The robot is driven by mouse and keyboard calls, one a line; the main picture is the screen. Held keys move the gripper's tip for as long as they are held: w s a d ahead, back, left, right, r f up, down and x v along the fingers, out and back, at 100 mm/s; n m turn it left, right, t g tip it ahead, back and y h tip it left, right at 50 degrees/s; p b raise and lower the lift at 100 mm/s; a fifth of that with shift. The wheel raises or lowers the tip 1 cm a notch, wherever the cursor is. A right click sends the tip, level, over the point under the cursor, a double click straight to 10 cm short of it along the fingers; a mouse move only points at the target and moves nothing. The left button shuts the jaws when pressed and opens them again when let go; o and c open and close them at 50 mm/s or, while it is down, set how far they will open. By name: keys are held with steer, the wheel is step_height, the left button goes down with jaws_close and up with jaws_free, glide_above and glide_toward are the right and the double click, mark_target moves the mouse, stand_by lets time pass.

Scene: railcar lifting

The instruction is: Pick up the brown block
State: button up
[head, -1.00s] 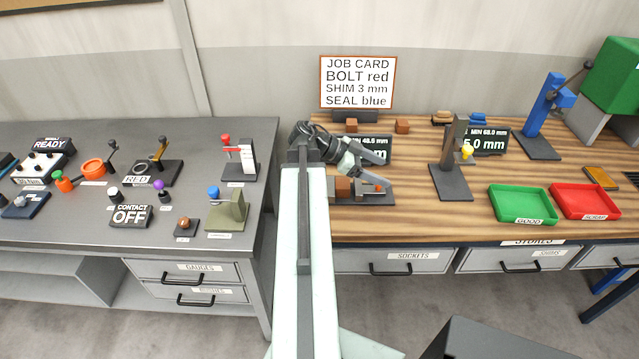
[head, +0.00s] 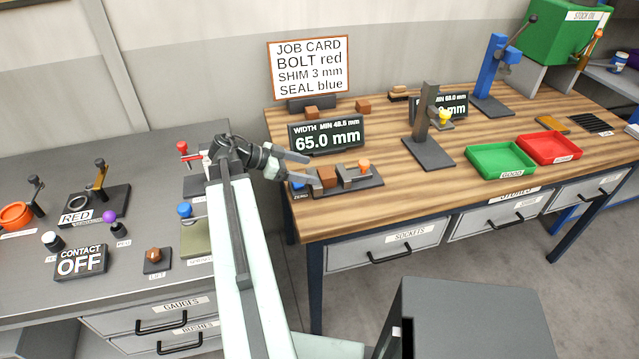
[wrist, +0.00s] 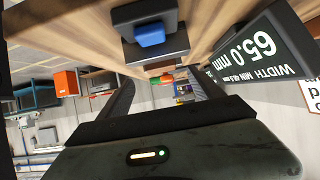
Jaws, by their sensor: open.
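A brown block (head: 327,176) sits in the dark width gauge (head: 365,181) on the wooden bench, between the gauge's jaws. Two more brown blocks lie at the back of the bench, one (head: 311,112) below the job card and one (head: 362,106) to its right. My gripper (head: 308,167) is open and empty. In the head view its fingers show just left of and above the gauged block, over the gauge's left end. In the wrist view, the fingers (wrist: 163,92) are spread with no block between them, and a blue button (wrist: 150,35) shows beyond.
A display (head: 327,135) reading 65.0 mm stands behind the gauge and also shows close at right in the wrist view (wrist: 262,48). A grey post stand (head: 428,125), green tray (head: 500,160) and red tray (head: 548,148) stand right. The grey bench lies left.

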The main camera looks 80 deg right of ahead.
mark_target(326, 173)
steer(key=shift+b+x, duration=0.55)
steer(key=shift+x, duration=0.4)
steer(key=shift+s+d+f, duration=0.2)
steer(key=shift+s, duration=0.1)
steer(key=b+x, duration=0.2)
steer(key=x, duration=0.3)
steer(key=shift+w+b, duration=0.1)
steer(key=shift+b, duration=0.25)
steer(key=shift+d, duration=0.1)
steer(key=shift+r, duration=0.1)
jaws_close()
steer(key=shift+r, duration=0.1)
step_height(326, 173, up, 10)
steer(key=p, duration=1)
